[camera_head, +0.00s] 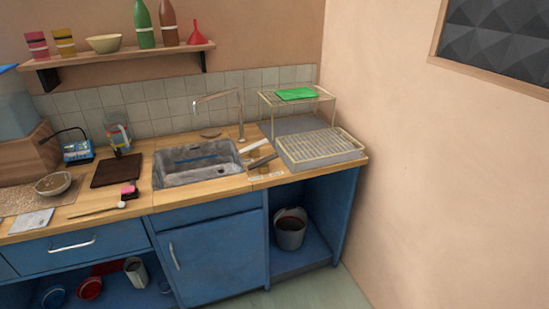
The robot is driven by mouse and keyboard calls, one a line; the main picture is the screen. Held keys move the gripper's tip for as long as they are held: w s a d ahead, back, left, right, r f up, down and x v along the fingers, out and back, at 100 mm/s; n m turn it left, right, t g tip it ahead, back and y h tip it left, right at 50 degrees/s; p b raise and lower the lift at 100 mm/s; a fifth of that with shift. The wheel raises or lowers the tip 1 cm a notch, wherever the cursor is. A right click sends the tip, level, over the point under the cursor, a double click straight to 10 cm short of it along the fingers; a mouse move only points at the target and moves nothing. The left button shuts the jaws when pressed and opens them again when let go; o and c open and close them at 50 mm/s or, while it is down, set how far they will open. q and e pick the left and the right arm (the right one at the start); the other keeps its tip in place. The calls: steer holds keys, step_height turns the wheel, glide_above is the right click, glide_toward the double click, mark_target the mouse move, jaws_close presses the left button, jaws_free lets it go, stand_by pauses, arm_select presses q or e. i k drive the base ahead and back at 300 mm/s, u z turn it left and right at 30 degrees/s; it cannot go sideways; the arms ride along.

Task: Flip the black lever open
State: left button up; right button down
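No part is clear enough to be named as the black lever for certain. A small blue device (78,151) stands at the back left of the counter. A thin black curved piece (66,130) rises behind it; I cannot tell whether it is a lever or a cable. A dark-based item with a colourful top (119,137) stands to its right. A faucet (222,97) rises behind the sink, its handle too small to make out. Neither of my grippers is in view.
The wooden counter (90,205) holds a bowl (53,184), a dark board (117,170), a sink (190,178) and a dish rack (322,146). A wall shelf (130,52) hangs above. A bucket (290,229) stands in the open bay below. Open floor shows at the bottom.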

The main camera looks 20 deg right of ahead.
mark_target(263, 161)
steer(key=u, duration=0.25)
steer(key=i, duration=1.4)
steer(key=z, duration=0.9)
